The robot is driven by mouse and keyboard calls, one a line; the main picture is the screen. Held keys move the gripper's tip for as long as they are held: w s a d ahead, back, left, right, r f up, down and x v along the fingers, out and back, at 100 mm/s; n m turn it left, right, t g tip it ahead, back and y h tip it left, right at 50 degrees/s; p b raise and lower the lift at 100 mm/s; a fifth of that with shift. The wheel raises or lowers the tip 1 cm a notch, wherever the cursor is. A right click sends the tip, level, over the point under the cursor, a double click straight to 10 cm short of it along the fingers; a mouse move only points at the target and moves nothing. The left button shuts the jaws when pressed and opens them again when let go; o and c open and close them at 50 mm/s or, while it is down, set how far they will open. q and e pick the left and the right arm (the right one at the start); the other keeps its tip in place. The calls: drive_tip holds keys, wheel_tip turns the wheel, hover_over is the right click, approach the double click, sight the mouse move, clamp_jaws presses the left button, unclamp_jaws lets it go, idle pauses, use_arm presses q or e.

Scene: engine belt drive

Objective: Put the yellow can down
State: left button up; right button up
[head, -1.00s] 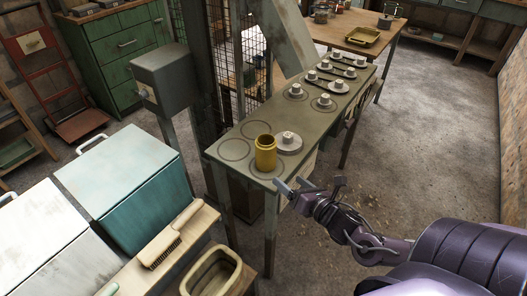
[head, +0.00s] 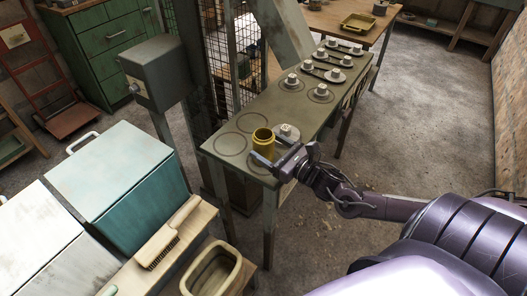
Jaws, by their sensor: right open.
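The yellow can (head: 263,141) stands upright on the near end of the long green table (head: 228,119), in the head view. Its open top faces up. My right gripper (head: 269,160) is open at the can's near right side, with its fingers at table height. One finger overlaps the lower part of the can in the picture, so I cannot tell whether it touches. My left gripper is not in view.
A pale round part on a disc (head: 286,132) sits close behind the can on the right. Several similar parts line the table's far half. Marked circles left of the can are empty. A brush (head: 168,233) and a tan tub (head: 214,271) are at the front.

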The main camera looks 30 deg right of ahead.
drive_tip(key=shift+w+a, duration=0.2)
drive_tip(key=shift+w, duration=0.5)
drive_tip(key=c, duration=1)
drive_tip(key=shift+c, duration=0.8)
drive_tip(key=shift+r, duration=0.15)
